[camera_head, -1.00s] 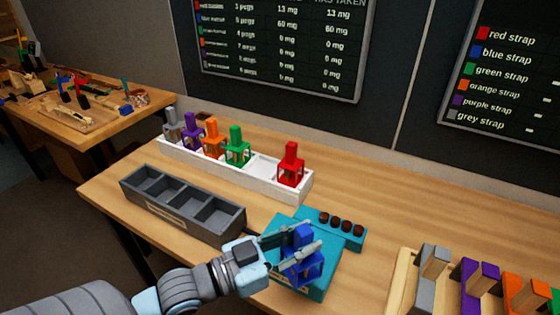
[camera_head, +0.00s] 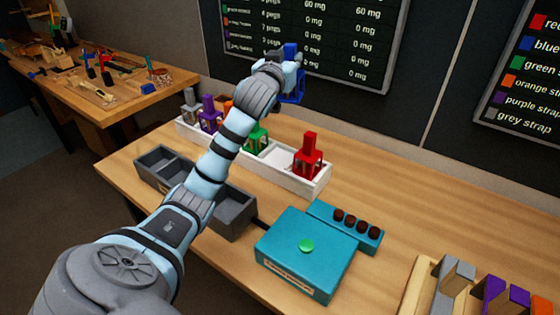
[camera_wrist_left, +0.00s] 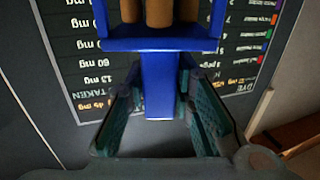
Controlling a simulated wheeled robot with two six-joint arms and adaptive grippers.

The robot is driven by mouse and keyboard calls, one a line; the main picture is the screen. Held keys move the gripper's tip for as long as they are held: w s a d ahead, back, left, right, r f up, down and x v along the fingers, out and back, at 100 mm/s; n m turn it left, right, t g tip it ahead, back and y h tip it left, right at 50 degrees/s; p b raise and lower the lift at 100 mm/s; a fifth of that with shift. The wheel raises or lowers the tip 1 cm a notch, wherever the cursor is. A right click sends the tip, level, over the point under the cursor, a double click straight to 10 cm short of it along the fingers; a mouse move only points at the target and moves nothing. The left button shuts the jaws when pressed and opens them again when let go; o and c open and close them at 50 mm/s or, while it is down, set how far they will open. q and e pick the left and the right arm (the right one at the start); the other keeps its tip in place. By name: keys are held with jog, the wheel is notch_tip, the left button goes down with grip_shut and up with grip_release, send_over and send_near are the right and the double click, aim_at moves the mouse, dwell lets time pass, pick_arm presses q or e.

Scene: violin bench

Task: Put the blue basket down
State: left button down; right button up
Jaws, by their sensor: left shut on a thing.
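The blue basket (camera_head: 292,97) is held up in the air by my left gripper (camera_head: 290,70), in front of the wall board and above the back of the bench. In the left wrist view the basket (camera_wrist_left: 160,40) has brown pegs in it, and its blue handle is between the fingers of my left gripper (camera_wrist_left: 160,105). The white rack (camera_head: 316,187) on the bench holds the red basket (camera_head: 308,157), green basket (camera_head: 257,138) and purple basket (camera_head: 208,115), with others partly hidden by my arm. An empty place shows between green and red. My right gripper is out of view.
The teal scale (camera_head: 307,265) has a bare top with a green disc and a block of brown knobs (camera_head: 345,222) behind it. A grey divided tray (camera_head: 236,210) lies partly under my arm. Coloured strap blocks (camera_head: 455,275) stand at the right. The middle right bench is clear.

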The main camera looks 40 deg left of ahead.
pick_arm(q)
jog(key=a, duration=0.1)
jog(key=a+f+y, duration=0.1)
jog(key=f+n, duration=0.1)
jog(key=shift+s+a+f+g, duration=0.25)
jog(key=shift+s+a+g, duration=0.05)
jog(key=shift+a+g, duration=0.1)
notch_tip(320, 180, down, 20)
jog(key=b, duration=0.5)
jog(key=shift+r+y, duration=0.25)
jog(key=shift+y, duration=0.15)
jog(key=shift+f+b, duration=0.1)
jog(key=shift+b, duration=0.25)
jog(key=c, duration=1.4)
grip_release()
jog(key=p+v, duration=0.1)
jog(key=v, duration=1.1)
